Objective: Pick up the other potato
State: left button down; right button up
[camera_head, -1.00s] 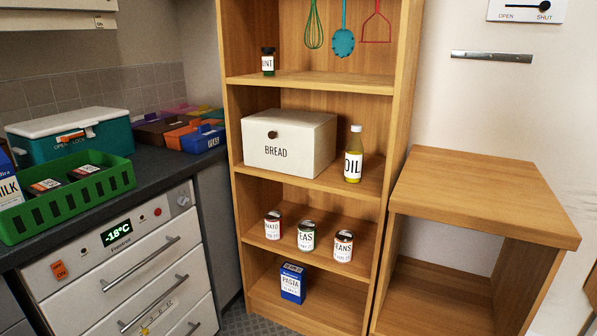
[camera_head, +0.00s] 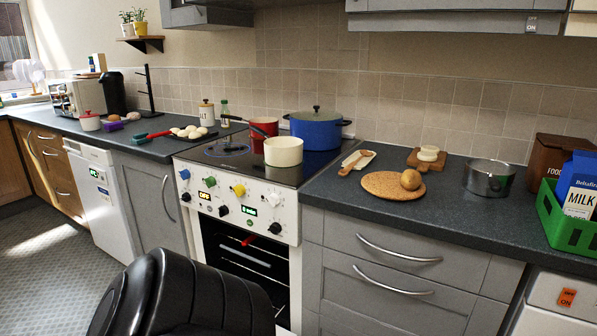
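Neither gripper shows. A black rounded part of my own arm fills the bottom of the view, left of the middle, and hides part of the cooker's front and the floor.
On the hob (camera_head: 235,152) stand a cream pot (camera_head: 283,152), a red pan (camera_head: 265,127) and a blue lidded pot (camera_head: 316,130).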

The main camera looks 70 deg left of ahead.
aim_at(412, 178)
jog(key=u, duration=1.85)
jog(key=i, duration=0.15)
